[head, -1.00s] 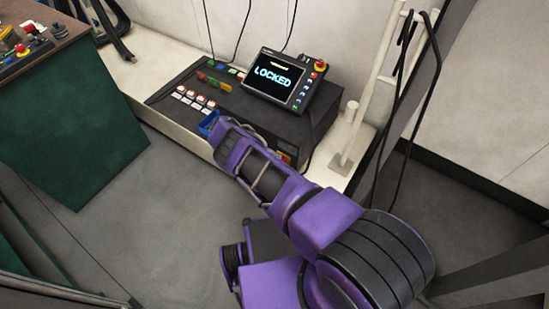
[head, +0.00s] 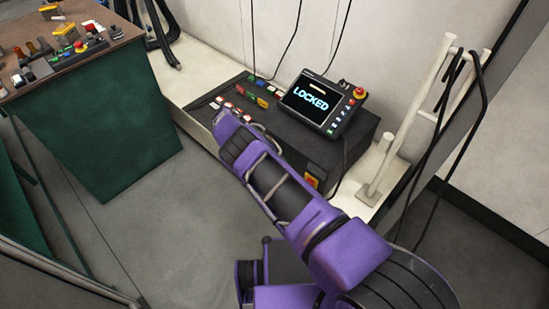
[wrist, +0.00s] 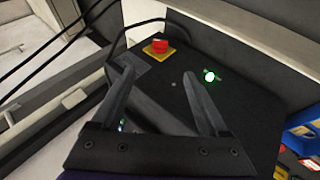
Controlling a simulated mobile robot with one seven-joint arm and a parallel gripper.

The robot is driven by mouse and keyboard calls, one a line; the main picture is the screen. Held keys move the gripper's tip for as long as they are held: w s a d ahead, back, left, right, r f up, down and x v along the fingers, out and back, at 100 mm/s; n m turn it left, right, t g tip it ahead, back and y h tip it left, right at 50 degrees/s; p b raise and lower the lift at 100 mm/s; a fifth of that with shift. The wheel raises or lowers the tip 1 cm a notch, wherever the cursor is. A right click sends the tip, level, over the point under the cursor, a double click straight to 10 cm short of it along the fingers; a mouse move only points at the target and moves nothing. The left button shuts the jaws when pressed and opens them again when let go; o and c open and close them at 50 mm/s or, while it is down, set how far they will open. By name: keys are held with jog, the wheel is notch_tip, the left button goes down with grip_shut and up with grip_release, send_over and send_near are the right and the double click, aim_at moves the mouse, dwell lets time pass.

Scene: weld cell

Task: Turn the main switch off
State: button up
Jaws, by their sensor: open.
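The main switch appears as a red knob on a yellow plate on the dark control box. In the head view the switch (head: 312,180) is low on the box's right front, just beyond my arm. In the wrist view the switch (wrist: 160,47) lies past my fingertips, near the top. My gripper (wrist: 158,77) is open and empty, and its fingers are apart from the switch. The knob's turned position is too small to tell. A green lamp (wrist: 210,76) glows on the same face. My fingers are hidden in the head view.
A tilted panel (head: 318,101) reading "LOCKED" stands on the control box (head: 355,135), with a red button (head: 360,92). A blue item (wrist: 300,138) is at the wrist view's right. A white post frame (head: 385,165) with hanging cables stands at right. A green-sided bench (head: 105,130) is at left.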

jog(key=shift+c, duration=1)
jog(key=shift+w+d, duration=0.15)
jog(key=shift+d, duration=0.2)
jog(key=shift+c, duration=1.1)
jog(key=d, duration=0.2)
jog(key=d+m+y, duration=0.1)
jog(key=d, duration=0.1)
jog(key=w+d+m+p, duration=0.1)
jog(key=d, duration=0.1)
jog(key=shift+d+r+t+y, duration=0.25)
jog(key=shift+r+t+y, duration=0.05)
jog(key=shift+t, duration=0.1)
grip_shut()
jog(key=s+d+f+t+y+b, duration=0.1)
jog(key=s+d+f+y, duration=0.1)
jog(key=f, duration=1)
jog(key=shift+s+d+f, duration=0.15)
jog(key=shift+s+d, duration=0.45)
jog(key=shift+d, duration=0.4)
